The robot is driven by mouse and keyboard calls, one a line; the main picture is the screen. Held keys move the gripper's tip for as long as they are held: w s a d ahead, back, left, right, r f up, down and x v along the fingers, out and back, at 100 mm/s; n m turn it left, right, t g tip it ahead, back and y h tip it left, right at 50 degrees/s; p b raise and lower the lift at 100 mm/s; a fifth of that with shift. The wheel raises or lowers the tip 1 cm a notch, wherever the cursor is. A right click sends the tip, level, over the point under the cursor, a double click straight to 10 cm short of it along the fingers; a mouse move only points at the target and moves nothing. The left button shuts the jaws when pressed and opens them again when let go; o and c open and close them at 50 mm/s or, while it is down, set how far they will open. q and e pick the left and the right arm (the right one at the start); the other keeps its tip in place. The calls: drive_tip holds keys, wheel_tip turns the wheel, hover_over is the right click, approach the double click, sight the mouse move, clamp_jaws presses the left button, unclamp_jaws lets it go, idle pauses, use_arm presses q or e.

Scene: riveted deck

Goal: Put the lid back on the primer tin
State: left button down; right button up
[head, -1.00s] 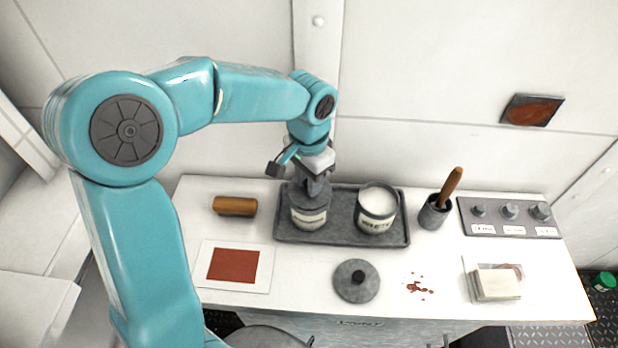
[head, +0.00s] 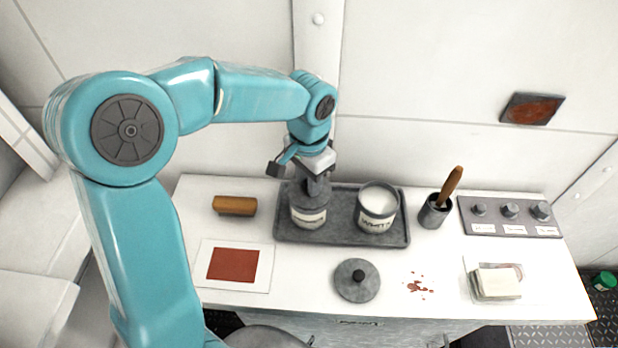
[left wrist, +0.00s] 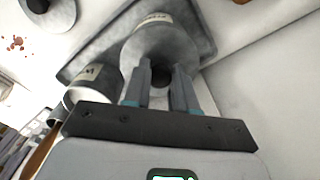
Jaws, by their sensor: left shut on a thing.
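The primer tin (head: 309,218), grey with a pale label, stands upright on the left of a dark tray (head: 343,233). A grey lid (left wrist: 150,47) lies over its mouth; I see no clear gap between lid and tin. My left gripper (head: 317,190) points down from above and is shut on the lid's dark knob, which shows between the fingers (left wrist: 161,80) in the left wrist view. The fingers and wrist hide part of the lid in the head view. My right gripper is not in view.
An open white-paint tin (head: 376,215) stands close by on the tray. Another knobbed lid (head: 357,281) lies on the white bench in front.

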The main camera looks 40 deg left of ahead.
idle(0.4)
use_arm(q)
drive_tip(key=shift+c, duration=1.8)
unclamp_jaws()
drive_tip(key=shift+r, duration=0.1)
drive_tip(key=shift+r+p, duration=1.2)
drive_tip(key=shift+r, duration=0.15)
drive_tip(key=shift+r+p, duration=1.65)
drive_tip(key=shift+r, duration=0.45)
clamp_jaws()
drive_tip(key=shift+f, duration=0.25)
drive_tip(key=shift+f+b, duration=2.35)
drive_tip(key=shift+f, duration=0.3)
